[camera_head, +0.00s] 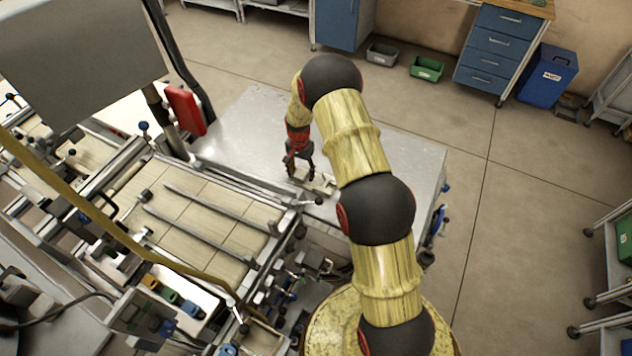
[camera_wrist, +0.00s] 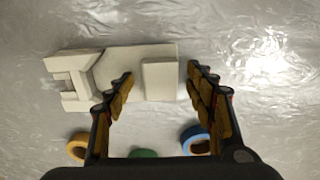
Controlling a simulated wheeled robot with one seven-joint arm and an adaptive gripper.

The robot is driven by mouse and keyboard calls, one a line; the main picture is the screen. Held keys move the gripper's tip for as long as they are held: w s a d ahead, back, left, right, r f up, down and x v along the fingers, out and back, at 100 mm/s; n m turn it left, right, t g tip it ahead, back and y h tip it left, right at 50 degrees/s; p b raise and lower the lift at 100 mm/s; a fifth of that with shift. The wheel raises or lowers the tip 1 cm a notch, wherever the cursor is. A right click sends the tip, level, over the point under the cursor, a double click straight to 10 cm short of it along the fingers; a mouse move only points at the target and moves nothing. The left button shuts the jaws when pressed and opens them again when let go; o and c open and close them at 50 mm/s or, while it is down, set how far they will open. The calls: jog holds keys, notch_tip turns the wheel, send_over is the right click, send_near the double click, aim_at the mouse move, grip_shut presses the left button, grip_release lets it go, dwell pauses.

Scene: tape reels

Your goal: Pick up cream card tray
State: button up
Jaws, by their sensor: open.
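The cream card tray (camera_wrist: 118,72) lies on the metal worktop (camera_wrist: 255,120) in the wrist view, with a notched end at the left and a raised block at the right. It also shows in the head view as a small pale piece (camera_head: 318,183), partly hidden by my arm. My gripper (camera_wrist: 160,78) is open, its two fingers apart on either side of the tray's right part as seen from the wrist. In the head view my gripper (camera_head: 299,170) points down just over the tray. I cannot tell whether the fingers touch it.
A yellow ring (camera_wrist: 77,146), a green ring (camera_wrist: 143,153) and a blue ring (camera_wrist: 194,138) lie near the gripper, partly hidden by it. A machine with rails (camera_head: 205,215) stands left of the worktop. The worktop's back part (camera_head: 255,115) is clear.

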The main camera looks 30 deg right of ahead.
jog(key=shift+r, duration=0.1)
jog(key=shift+c, duration=0.2)
jog(key=c, duration=1.3)
